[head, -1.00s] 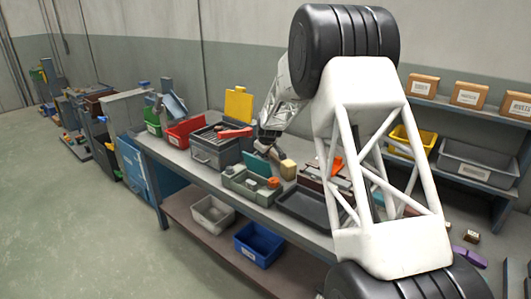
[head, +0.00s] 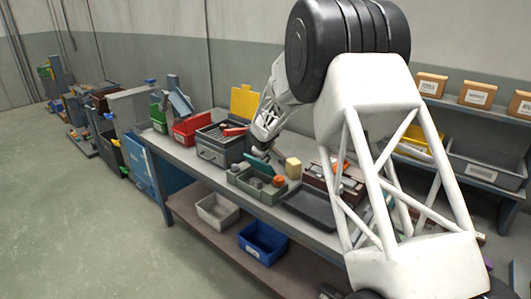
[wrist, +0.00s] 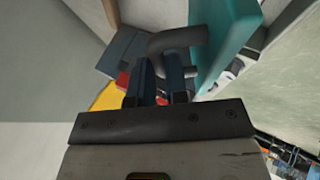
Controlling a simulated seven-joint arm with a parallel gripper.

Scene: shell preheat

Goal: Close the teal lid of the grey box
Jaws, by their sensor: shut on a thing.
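The teal lid (wrist: 226,42) fills the upper right of the wrist view, with a dark grey curved handle (wrist: 182,38) beside it. My gripper (wrist: 162,88) is shut on the handle, its dark fingers on either side of it. In the head view my gripper (head: 259,152) is at the back edge of the low grey-green box (head: 250,192). The box's inside shows, with a dark round thing (head: 256,182) and an orange piece (head: 279,181) at its right. The lid is raised off the box; its angle is hard to tell in the head view.
A tan block (head: 293,167) is close behind at the right. A dark tray (head: 308,207) lies to the right. My arm hides much of the right side.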

